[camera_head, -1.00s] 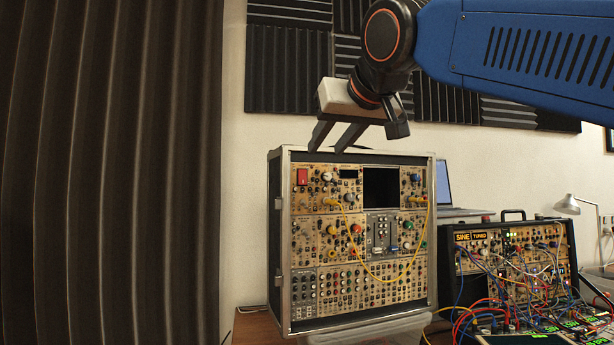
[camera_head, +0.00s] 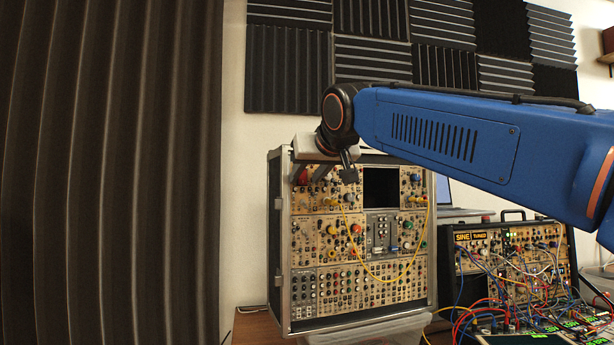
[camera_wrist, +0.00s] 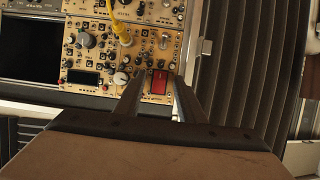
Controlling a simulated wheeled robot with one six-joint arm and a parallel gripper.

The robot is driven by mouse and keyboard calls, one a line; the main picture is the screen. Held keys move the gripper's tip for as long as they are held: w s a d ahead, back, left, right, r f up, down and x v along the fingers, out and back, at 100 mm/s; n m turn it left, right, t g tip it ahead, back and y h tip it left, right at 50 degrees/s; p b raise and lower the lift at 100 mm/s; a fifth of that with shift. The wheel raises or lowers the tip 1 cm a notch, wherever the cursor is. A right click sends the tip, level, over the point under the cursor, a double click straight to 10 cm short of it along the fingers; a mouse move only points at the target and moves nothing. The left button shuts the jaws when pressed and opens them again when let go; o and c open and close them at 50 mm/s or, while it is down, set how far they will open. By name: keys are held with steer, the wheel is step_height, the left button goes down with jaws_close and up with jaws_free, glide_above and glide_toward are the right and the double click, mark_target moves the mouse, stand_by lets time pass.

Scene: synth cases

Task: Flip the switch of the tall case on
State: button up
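In the wrist view, where the panels look upside down, the fingers of my gripper (camera_wrist: 158,77) lie either side of the red switch and hold nothing. I cannot tell whether they touch the panel or which way the switch is tipped.
A yellow cable (camera_head: 385,279) hangs across the tall case's front. A lower case (camera_head: 512,217) with many patch cables stands at the right, with a laptop (camera_head: 443,190) behind. A dark curtain (camera_head: 110,170) fills the left. Foam panels (camera_head: 290,70) cover the wall above.

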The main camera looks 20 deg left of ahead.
jaws_close()
steer(key=shift+f+t, duration=0.1)
steer(key=shift+t, duration=0.2)
steer(key=shift+w+f+t+y, duration=0.1)
steer(key=shift+f+t+y, duration=0.25)
steer(key=shift+t+y, duration=0.6)
